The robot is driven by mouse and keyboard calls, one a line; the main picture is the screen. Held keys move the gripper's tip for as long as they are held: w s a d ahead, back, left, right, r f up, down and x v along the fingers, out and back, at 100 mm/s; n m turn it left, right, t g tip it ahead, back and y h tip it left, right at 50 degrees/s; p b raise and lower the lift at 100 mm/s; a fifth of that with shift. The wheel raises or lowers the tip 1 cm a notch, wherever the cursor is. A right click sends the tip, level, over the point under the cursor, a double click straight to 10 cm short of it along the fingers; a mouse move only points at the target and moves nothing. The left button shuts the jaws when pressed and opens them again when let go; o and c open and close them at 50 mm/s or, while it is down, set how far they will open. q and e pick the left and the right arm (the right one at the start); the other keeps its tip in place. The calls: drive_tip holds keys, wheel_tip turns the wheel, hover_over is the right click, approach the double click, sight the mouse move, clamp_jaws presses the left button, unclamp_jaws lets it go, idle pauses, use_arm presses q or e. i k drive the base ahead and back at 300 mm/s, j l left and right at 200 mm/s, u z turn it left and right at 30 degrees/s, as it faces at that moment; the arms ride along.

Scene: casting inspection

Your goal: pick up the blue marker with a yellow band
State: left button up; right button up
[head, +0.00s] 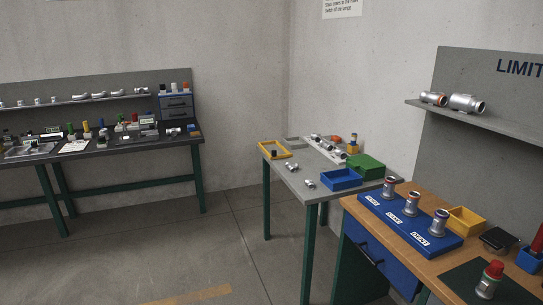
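I cannot make out a blue marker with a yellow band for certain. Small upright coloured items, among them a green one (71,131) and a yellow one (87,128), stand on the dark bench (150,143) at the left. They are too small to tell what they are. A blue holder (529,262) with a red item (538,238) in it stands at the right edge, partly cut off by the frame. Neither of my grippers is in view.
A grey table (311,194) in the middle bears a blue tray (341,179), a green box (366,165) and metal fittings. The wooden bench (400,242) at right bears a blue board (386,218) with three fittings and a yellow bin (466,220). Open floor (220,255) lies between.

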sight(354, 139)
drive_tip(key=i+z, duration=0.25)
drive_tip(key=i, duration=0.2)
drive_tip(key=i+j+z, duration=0.25)
drive_tip(key=i, duration=0.2)
drive_tip(key=i+j+z, duration=0.25)
drive_tip(key=i, duration=0.2)
drive_tip(key=i+j+z, duration=0.25)
drive_tip(key=i+j, duration=0.05)
drive_tip(key=i, duration=0.1)
